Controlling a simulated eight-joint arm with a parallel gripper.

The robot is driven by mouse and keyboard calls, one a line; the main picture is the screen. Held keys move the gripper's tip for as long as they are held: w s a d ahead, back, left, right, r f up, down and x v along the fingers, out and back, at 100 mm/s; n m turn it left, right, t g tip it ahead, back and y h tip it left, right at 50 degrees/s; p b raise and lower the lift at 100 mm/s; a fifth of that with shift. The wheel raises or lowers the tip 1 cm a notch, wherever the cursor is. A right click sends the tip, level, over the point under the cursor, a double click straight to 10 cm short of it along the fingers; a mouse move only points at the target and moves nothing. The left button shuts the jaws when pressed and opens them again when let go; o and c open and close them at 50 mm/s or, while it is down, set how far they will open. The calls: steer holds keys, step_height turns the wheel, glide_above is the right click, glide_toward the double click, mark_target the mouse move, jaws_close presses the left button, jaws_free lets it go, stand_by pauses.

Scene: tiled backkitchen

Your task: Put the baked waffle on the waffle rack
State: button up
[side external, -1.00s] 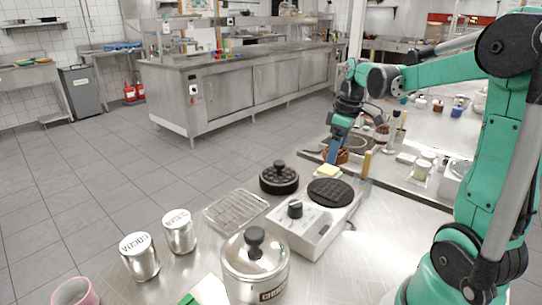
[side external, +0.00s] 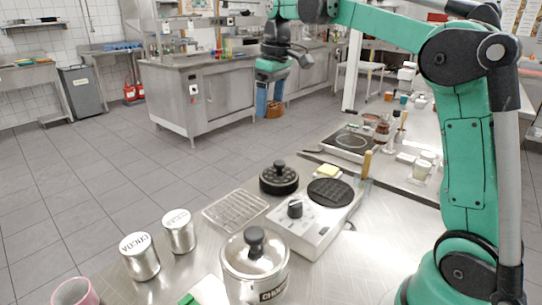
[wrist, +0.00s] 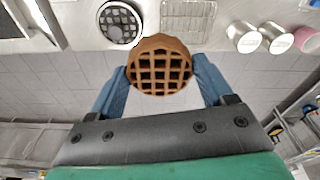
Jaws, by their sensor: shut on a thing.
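The baked waffle (wrist: 160,65) is round and brown with a grid of deep squares. My gripper (side external: 267,105) is shut on it, with a blue finger at either side in the wrist view. In the side view the waffle (side external: 274,111) hangs high, partly hidden by a finger, well above and behind the counter. The waffle rack (side external: 235,210) is an empty wire grid on the counter, left of the waffle iron. My gripper is apart from the rack.
The white waffle iron (side external: 302,237) has its dark lid (side external: 279,179) off, lying behind the rack. A cocoa tin (side external: 140,257) and another tin (side external: 179,232) stand left of the rack. A lidded steel pot (side external: 255,267) stands in front. A wooden handle (side external: 367,164) sticks up behind the iron.

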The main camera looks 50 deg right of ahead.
glide_above(236, 207)
step_height(236, 207, down, 2)
step_height(236, 207, down, 15)
steer(key=shift+s+f, duration=0.1)
steer(key=shift+s, duration=0.05)
steer(key=shift+f, duration=2.2)
steer(key=shift+f, duration=0.15)
steer(key=o, duration=1.2)
step_height(236, 207, up, 11)
steer(key=s, duration=0.1)
steer(key=s+a+t, duration=0.1)
steer(key=s+t, duration=0.1)
steer(key=s, duration=0.3)
steer(key=s+a+m+t, duration=0.1)
steer(key=s+t, duration=0.1)
steer(key=s, duration=0.3)
steer(key=s+a+m+t, duration=0.1)
steer(key=s, duration=0.4)
steer(key=shift+s+a+r+t, duration=0.1)
steer(key=shift+a+r+t, duration=0.2)
steer(key=shift+t, duration=0.1)
